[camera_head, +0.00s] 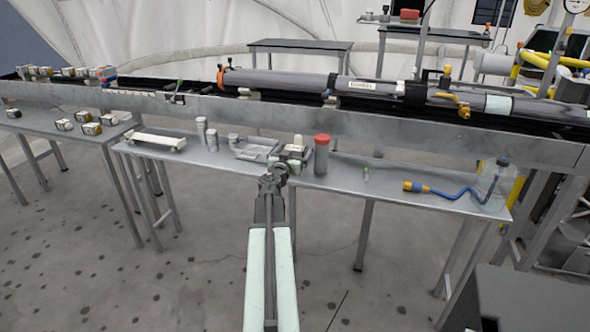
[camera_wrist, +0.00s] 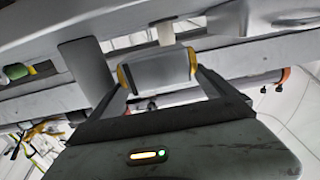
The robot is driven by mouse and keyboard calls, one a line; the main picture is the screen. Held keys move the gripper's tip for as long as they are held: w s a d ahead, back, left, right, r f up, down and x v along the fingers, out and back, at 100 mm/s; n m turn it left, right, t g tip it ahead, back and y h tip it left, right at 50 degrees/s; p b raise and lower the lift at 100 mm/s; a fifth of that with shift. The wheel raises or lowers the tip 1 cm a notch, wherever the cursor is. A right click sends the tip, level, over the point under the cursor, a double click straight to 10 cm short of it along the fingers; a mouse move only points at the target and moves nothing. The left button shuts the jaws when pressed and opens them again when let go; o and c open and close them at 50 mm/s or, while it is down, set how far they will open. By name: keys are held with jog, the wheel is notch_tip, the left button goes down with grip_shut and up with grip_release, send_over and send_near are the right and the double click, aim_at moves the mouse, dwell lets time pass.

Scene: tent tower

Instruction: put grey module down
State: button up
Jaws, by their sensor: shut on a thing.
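My gripper (camera_wrist: 160,88) is shut on the grey module (camera_wrist: 158,70) in the wrist view. The module is a grey block with yellow-edged ends, and one finger presses on each side. In the head view my gripper (camera_head: 273,180) is at the front edge of the middle metal table (camera_head: 350,187), near small grey items. The module is hard to make out there among the clutter, and I cannot tell whether it touches the table.
A grey cylinder with a red cap (camera_head: 321,155) stands close right of my gripper. A grey tray (camera_head: 257,149) and pale cylinders (camera_head: 212,139) are to the left. A long rail (camera_head: 350,120) runs behind.

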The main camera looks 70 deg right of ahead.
notch_tip(320, 180, down, 4)
jog(key=b, duration=0.4)
jog(key=shift+r, duration=0.2)
jog(key=shift+f, duration=0.1)
jog(key=o, duration=1.5)
jog(key=shift+f, duration=0.1)
jog(key=shift+o, duration=0.2)
jog(key=shift+r+p, duration=0.3)
jog(key=a, duration=0.7)
jog(key=shift+s+a+f, duration=0.1)
jog(key=shift+s+a, duration=0.15)
